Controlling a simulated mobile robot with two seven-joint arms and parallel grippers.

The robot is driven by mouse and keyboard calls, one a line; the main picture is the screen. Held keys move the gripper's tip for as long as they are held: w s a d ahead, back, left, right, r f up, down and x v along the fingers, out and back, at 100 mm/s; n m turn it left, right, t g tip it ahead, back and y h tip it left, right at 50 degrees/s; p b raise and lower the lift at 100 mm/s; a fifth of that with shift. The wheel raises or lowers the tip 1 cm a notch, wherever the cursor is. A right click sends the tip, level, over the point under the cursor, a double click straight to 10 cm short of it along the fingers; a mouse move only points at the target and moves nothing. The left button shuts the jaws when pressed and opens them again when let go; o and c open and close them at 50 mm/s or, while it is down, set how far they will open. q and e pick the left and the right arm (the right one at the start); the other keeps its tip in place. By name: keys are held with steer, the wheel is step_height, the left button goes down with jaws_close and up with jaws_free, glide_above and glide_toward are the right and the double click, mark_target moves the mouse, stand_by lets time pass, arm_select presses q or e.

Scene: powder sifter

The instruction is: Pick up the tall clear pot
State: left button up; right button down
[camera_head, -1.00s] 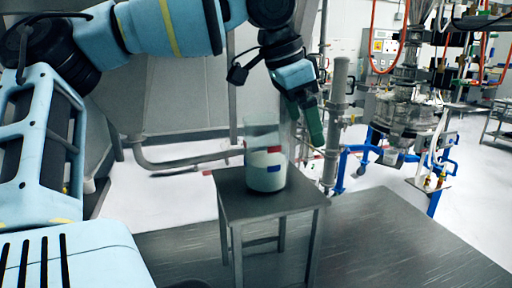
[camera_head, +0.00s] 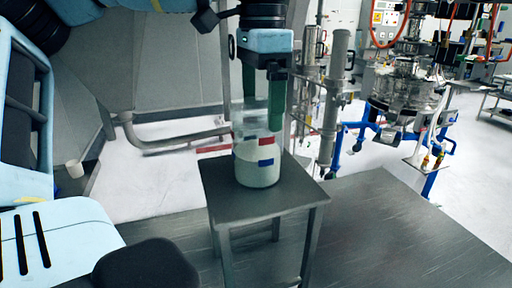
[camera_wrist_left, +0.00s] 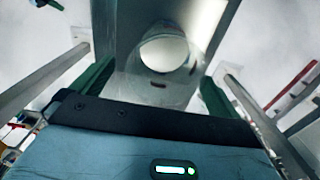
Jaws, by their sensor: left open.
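The tall clear pot (camera_head: 257,172) stands upright on a small dark metal stand (camera_head: 225,204). White powder fills its lower part, and it has red and blue marks on its side. My left gripper (camera_head: 262,112) points down at the pot's top with its green fingers open. In the left wrist view, the clear pot (camera_wrist_left: 166,90) lies between the two green fingers of the gripper (camera_wrist_left: 158,73), one on each side. I cannot tell whether either finger touches it. My right gripper is in neither view now.
A dark metal platform (camera_head: 400,225) lies under and beside the stand. Vertical metal pipes (camera_head: 334,105) rise close behind and right of the pot. A blue-framed machine (camera_head: 405,90) stands farther right.

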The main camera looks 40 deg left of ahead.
mark_target(256, 133)
arm_select(q)
steer(key=shift+a+f+p, duration=0.2)
steer(key=shift+f+p, duration=0.05)
steer(key=shift+f, duration=1.4)
steer(key=shift+a+f+p, duration=0.2)
steer(key=shift+f, duration=1.4)
steer(key=c, duration=1.2)
steer(key=shift+r, duration=0.1)
